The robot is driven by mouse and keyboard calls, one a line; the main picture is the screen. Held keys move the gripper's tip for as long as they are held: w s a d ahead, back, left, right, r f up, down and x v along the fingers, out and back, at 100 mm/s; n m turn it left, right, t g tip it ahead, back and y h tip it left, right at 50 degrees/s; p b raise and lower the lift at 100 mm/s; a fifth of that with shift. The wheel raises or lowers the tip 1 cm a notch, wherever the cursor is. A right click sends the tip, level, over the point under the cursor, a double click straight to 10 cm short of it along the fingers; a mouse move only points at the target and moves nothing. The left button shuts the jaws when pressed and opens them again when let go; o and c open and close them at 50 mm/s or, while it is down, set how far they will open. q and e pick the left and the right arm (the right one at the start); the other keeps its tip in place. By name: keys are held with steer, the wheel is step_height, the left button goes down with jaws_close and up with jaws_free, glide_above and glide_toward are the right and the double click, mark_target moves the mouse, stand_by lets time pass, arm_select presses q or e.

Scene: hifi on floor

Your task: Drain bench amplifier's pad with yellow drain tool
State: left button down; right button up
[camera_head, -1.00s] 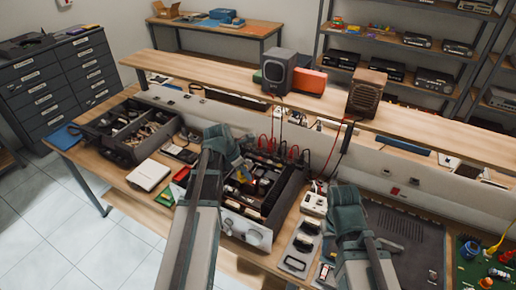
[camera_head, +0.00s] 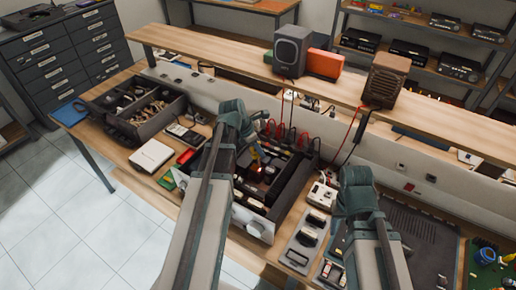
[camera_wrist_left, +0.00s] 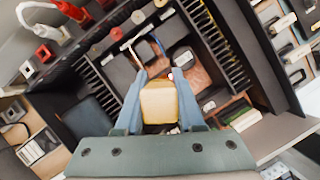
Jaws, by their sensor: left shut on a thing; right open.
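The bench amplifier (camera_head: 262,222) stands open on the workbench, its inner parts showing. My left gripper (camera_head: 252,152) is over it and shut on the yellow drain tool (camera_head: 256,157). In the left wrist view the yellow tool (camera_wrist_left: 159,102) sits between the blue-grey fingers of my left gripper (camera_wrist_left: 158,92), above the amplifier's inside (camera_wrist_left: 195,75) with its black finned heatsinks and brown board. The tool's tip and the pad cannot be made out. My right gripper (camera_head: 356,178) is open over the bench right of the amplifier; its fingertips are hardly visible.
A white multimeter-like box (camera_head: 322,195) and a grey tray (camera_head: 303,240) lie right of the amplifier. A dark mat (camera_head: 420,235) and green board (camera_head: 487,262) are further right. A parts bin (camera_head: 145,110) stands left. Two speakers (camera_head: 292,52) (camera_head: 384,82) stand on the raised shelf (camera_head: 215,58).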

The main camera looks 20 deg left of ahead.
arm_select(q)
steer(key=shift+f+b, duration=2.4)
steer(key=shift+f, duration=0.3)
steer(key=shift+f, duration=0.1)
stand_by(4.8)
